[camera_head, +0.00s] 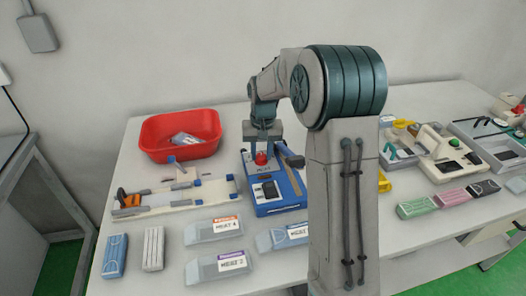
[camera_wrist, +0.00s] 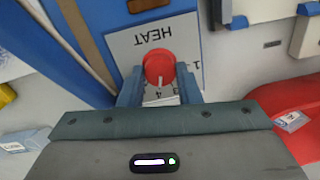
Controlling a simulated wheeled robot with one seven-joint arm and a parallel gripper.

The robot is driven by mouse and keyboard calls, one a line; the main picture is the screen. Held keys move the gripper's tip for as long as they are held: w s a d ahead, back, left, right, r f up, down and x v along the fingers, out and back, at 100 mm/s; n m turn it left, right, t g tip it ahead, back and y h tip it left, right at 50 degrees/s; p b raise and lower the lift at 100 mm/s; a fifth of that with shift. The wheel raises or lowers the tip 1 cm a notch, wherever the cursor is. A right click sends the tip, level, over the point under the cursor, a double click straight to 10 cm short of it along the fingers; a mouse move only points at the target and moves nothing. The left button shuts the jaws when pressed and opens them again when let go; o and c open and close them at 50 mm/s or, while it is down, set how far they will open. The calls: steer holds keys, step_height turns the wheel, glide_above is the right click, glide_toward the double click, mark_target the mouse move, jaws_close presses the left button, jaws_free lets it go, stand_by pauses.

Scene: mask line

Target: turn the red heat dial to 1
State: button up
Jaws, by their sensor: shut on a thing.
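The red heat dial (camera_wrist: 160,66) sits on a pale plate marked HEAT (camera_wrist: 152,38), which appears upside down in the wrist view. My gripper (camera_wrist: 160,84) is shut on the dial, one finger on each side. A pale mark on the dial points toward the bottom of the wrist view, near a printed 4. A 1 (camera_wrist: 197,65) shows on the plate to the right; other figures are partly hidden. In the head view the dial (camera_head: 261,159) is on the back of a blue machine (camera_head: 270,208), just below my gripper (camera_head: 262,150).
A red bin (camera_head: 170,155) stands at the back left of the white table (camera_head: 150,205). A fixture with an orange clamp (camera_head: 130,198) is left of the machine. Labelled clear boxes (camera_head: 218,229) lie in front. More devices and packs stand to the right, past my arm.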

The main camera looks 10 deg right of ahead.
steer(key=shift+d+n, duration=0.1)
steer(key=shift+n, duration=0.2)
steer(key=n+p, duration=0.1)
steer(key=n, duration=0.2)
steer(key=shift+r+n, duration=0.1)
steer(key=shift+n, duration=0.2)
steer(key=n+p, duration=0.1)
steer(key=n, duration=0.3)
steer(key=shift+n, duration=0.3)
steer(key=n+p, duration=0.1)
steer(key=n, duration=0.3)
steer(key=n+p, duration=0.1)
steer(key=n, duration=0.4)
steer(key=shift+a+p, duration=0.2)
steer(key=shift+p, duration=0.1)
steer(key=o, duration=1)
steer(key=shift+c, duration=0.2)
